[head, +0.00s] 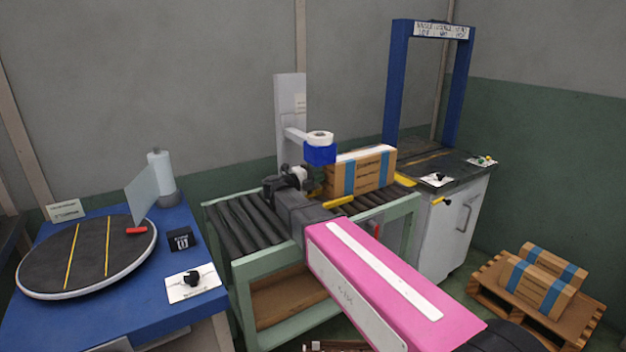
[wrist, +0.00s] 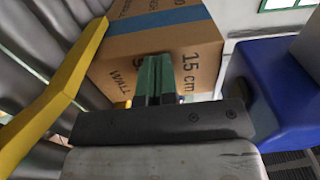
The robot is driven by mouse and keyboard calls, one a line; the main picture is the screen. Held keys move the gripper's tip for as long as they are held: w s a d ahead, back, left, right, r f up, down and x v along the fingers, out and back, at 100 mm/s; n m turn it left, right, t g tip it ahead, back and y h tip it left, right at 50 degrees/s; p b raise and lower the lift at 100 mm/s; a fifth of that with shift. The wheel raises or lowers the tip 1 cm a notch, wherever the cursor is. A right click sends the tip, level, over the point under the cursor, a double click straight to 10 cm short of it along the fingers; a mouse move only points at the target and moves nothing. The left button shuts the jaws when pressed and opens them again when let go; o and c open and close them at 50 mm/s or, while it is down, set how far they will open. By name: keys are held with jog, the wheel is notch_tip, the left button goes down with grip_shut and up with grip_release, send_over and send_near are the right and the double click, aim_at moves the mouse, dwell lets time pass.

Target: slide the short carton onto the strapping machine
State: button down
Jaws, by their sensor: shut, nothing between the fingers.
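The short carton (head: 360,172), brown with blue bands and a white top edge, sits on the roller conveyor (head: 240,222). In the wrist view the carton (wrist: 205,62) shows a "15 cm" marking. My gripper (wrist: 156,78) is shut and empty, its green fingertips in front of the carton's near face; I cannot tell whether they touch it. In the head view my wrist is left of the carton and the fingertips are hard to make out. The strapping machine (head: 455,168), a dark-topped cabinet with a blue arch (head: 397,85), stands right of the conveyor.
A yellow guide rail (head: 340,202) runs beside the carton, also at left in the wrist view (wrist: 55,95). A blue unit with a white roll (head: 320,150) hangs from a grey post close by. A blue table with a turntable (head: 90,255) is left; a pallet with cartons (head: 490,280) is right.

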jog(key=shift+w, duration=0.1)
jog(key=x, duration=4.7)
jog(key=shift+w+d, duration=0.1)
jog(key=shift+d, duration=0.15)
